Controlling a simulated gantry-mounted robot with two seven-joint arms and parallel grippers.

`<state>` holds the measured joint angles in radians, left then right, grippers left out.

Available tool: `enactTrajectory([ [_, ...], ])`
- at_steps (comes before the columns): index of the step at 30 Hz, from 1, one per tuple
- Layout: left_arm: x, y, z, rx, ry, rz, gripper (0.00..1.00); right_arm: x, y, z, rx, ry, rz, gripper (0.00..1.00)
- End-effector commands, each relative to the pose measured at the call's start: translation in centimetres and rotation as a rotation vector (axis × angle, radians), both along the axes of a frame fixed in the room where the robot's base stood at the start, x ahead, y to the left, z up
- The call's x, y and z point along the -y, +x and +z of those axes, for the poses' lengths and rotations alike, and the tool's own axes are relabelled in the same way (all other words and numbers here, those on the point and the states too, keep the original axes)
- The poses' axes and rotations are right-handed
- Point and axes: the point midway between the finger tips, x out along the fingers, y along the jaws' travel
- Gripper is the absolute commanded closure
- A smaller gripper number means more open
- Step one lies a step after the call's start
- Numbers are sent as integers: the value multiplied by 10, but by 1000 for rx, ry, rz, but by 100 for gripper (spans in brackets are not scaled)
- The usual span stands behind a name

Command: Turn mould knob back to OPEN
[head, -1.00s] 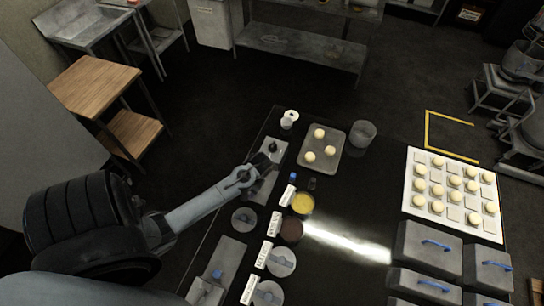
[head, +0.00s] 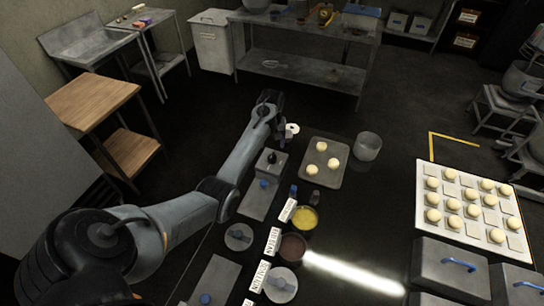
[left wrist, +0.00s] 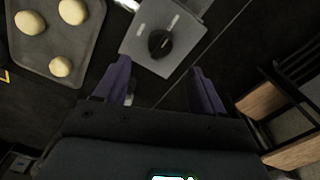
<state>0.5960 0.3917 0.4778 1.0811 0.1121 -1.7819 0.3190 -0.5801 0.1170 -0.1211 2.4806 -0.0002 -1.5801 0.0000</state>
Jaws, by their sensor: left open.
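A black round knob (head: 271,158) stands on a grey metal plate (head: 258,203) at the left edge of the dark table. My left gripper (head: 270,97) is past the far end of the plate, apart from the knob. Its two purple fingers (left wrist: 162,85) are spread with nothing between them. The knob's setting is too small to read. My right gripper is out of view.
A white roll (head: 292,129) stands close by the left arm. A tray with dough balls (head: 333,178) and a grey pot (head: 367,146) are to the right. Bowls with yellow (head: 304,218) and brown (head: 292,248) contents lie nearer. Open floor lies beyond the table.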

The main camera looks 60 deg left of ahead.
Motion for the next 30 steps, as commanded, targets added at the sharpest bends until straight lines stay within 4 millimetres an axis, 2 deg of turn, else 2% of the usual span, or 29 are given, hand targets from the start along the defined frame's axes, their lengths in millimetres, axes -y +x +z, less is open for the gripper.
enactTrajectory([
  [9, 0, -1, -53, -3, -2, -1, 30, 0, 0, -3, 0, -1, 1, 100],
  [15, 0, -1, -74, -2, -1, 0, 30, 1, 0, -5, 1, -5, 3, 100],
  [21, 0, -1, -82, -1, 1, -1, 30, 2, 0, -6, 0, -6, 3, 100],
  [29, 0, -1, -82, -1, 1, -1, 30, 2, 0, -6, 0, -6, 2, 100],
  [30, 0, -1, -82, -1, 1, -1, 37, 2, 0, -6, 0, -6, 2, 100],
])
